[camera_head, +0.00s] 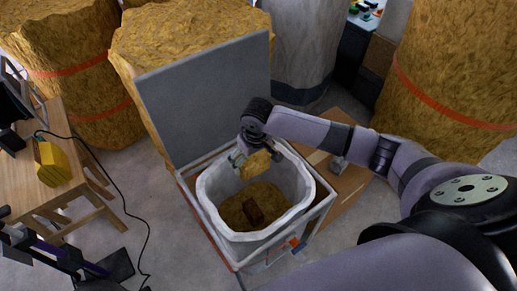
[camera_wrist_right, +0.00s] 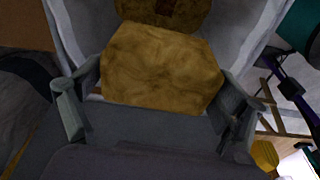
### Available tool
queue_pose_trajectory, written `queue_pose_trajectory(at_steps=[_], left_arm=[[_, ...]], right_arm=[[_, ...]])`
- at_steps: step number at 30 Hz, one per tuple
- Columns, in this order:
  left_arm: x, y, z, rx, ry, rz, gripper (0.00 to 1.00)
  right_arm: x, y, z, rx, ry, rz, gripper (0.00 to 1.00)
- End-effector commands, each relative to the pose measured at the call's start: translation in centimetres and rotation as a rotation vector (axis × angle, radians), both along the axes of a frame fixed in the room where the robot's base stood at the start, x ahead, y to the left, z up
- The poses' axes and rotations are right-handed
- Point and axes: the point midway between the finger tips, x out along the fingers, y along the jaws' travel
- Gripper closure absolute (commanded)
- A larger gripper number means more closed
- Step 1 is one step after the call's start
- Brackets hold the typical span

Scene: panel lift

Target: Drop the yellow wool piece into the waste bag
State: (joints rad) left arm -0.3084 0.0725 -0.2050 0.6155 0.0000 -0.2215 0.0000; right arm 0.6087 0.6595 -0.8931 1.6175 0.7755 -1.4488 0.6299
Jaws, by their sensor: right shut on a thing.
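My right gripper (camera_head: 248,156) is shut on the yellow wool piece (camera_head: 257,165). It holds the piece inside the rim of the white waste bag (camera_head: 304,187), over the bag's opening. In the right wrist view the wool piece (camera_wrist_right: 160,70) sits between the two fingers, with the pale bag wall (camera_wrist_right: 75,30) around it. Yellow-brown wool (camera_head: 240,203) and a darker brown block (camera_head: 253,210) lie in the bag below. How far the held piece is above them is hard to tell. My left gripper is not in view.
The bag hangs in a metal frame with a raised grey lid (camera_head: 205,95) behind it. Large strapped wool bales (camera_head: 450,75) stand around. A wooden table (camera_head: 45,140) with a yellow item (camera_head: 52,163) and a trailing cable is at left.

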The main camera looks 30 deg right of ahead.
Motion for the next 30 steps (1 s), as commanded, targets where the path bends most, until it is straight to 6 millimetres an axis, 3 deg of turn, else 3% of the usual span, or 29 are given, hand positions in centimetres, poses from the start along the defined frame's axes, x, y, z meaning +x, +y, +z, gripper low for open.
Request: queue_pose_trajectory(at_steps=[1, 8, 17, 24, 30], left_arm=[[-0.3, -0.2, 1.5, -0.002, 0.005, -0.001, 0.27], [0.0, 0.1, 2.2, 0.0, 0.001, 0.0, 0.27], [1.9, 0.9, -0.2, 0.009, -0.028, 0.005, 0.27], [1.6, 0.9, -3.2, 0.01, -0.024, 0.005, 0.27], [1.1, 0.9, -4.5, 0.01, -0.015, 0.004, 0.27]], right_arm=[[-0.1, -0.7, -0.4, 0.001, 0.007, 0.003, 0.25], [-0.2, -2.2, -3.0, 0.002, 0.001, 0.037, 0.25], [-0.2, -2.3, -5.4, 0.002, -0.001, 0.038, 0.25], [-0.1, -2.3, -8.1, 0.001, -0.002, 0.037, 0.25], [-0.1, -2.3, -9.1, 0.001, -0.002, 0.036, 0.25]])
